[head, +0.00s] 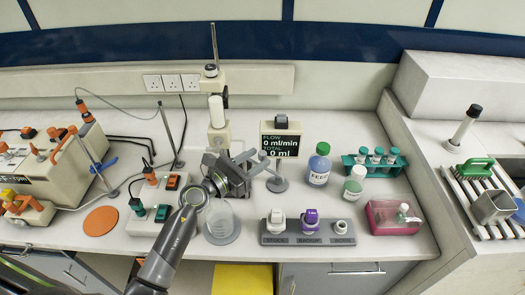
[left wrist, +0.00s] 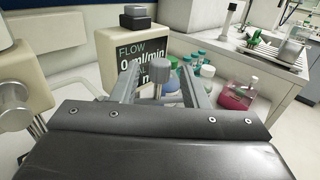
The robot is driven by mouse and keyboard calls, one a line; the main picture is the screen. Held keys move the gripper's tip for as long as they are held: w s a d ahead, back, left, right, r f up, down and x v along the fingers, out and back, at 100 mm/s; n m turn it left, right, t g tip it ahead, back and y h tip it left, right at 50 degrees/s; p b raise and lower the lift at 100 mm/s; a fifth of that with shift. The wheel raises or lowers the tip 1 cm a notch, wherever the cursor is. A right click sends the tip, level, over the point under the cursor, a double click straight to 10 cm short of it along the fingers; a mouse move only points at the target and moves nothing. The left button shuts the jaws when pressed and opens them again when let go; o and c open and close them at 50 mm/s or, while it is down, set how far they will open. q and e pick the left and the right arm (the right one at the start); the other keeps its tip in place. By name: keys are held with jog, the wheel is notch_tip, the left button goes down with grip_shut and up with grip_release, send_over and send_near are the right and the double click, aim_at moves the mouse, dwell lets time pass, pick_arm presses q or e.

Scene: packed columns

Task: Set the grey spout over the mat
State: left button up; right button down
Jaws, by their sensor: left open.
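A beige column (head: 217,138) with a white cylinder and a metal rod stands at the back middle of the bench. In the left wrist view a grey metal piece (left wrist: 14,98), perhaps the spout, sticks out from a beige block at the left edge. My arm hides part of the column's front. A clear beaker (head: 220,217) stands on a grey round mat (head: 230,239) below the gripper. An orange round mat (head: 100,221) lies bare at the left.
A flow display (head: 281,143) on a stand is close right of the gripper. Orange-topped devices (head: 160,185) crowd the left.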

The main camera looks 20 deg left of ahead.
aim_at(263, 155)
pick_arm(q)
jog(key=shift+x, duration=1.55)
grip_shut()
